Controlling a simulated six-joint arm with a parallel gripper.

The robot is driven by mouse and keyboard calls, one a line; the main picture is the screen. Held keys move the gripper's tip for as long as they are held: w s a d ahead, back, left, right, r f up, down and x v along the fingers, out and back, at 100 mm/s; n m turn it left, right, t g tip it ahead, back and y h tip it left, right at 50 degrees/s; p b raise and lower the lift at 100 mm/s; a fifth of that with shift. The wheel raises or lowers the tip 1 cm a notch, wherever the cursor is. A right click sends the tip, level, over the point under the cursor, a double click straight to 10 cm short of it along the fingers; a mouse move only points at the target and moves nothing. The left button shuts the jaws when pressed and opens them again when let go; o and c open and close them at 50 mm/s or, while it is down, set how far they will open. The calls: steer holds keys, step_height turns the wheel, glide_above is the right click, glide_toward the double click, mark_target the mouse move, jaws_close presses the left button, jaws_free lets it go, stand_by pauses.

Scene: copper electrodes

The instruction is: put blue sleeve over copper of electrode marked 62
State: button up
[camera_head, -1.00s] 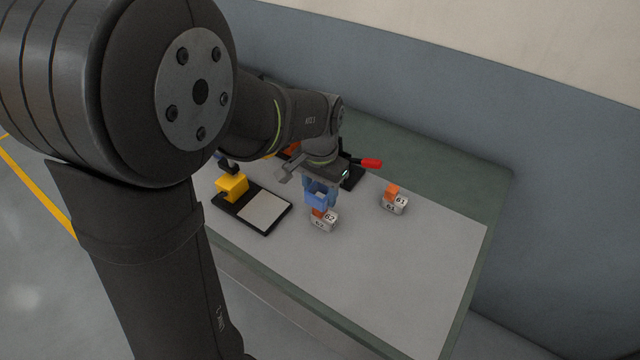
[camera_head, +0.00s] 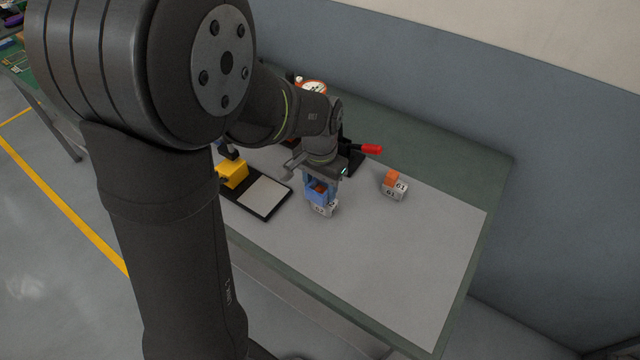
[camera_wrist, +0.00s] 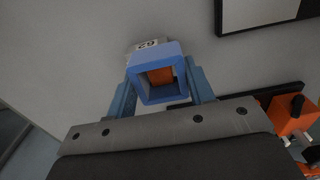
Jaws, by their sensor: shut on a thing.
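My gripper (camera_head: 321,186) is shut on the blue sleeve (camera_head: 318,197), a square open tube, which also shows in the wrist view (camera_wrist: 157,52). The sleeve is low over the electrode marked 62 (camera_head: 323,210), whose pale block shows below it. Its number label also shows in the wrist view (camera_wrist: 148,44). Orange copper (camera_wrist: 161,76) shows inside the sleeve's opening, so the sleeve appears to be around it. I cannot tell whether the sleeve rests on the block. The fingers are on opposite sides of the sleeve.
The electrode marked 61 (camera_head: 395,191) stands to the right with bare orange copper (camera_head: 391,177). A black-framed pad (camera_head: 263,197) with a yellow block (camera_head: 232,174) lies to the left. A red-handled device (camera_head: 371,149) stands behind. The front right of the table is clear.

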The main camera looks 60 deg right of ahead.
steer(key=shift+f, duration=0.55)
stand_by(0.6)
steer(key=o, duration=1)
steer(key=shift+r, duration=0.1)
step_height(320, 180, up, 17)
steer(key=shift+r, duration=0.1)
step_height(320, 180, down, 17)
steer(key=shift+f, duration=0.2)
steer(key=shift+r, duration=0.1)
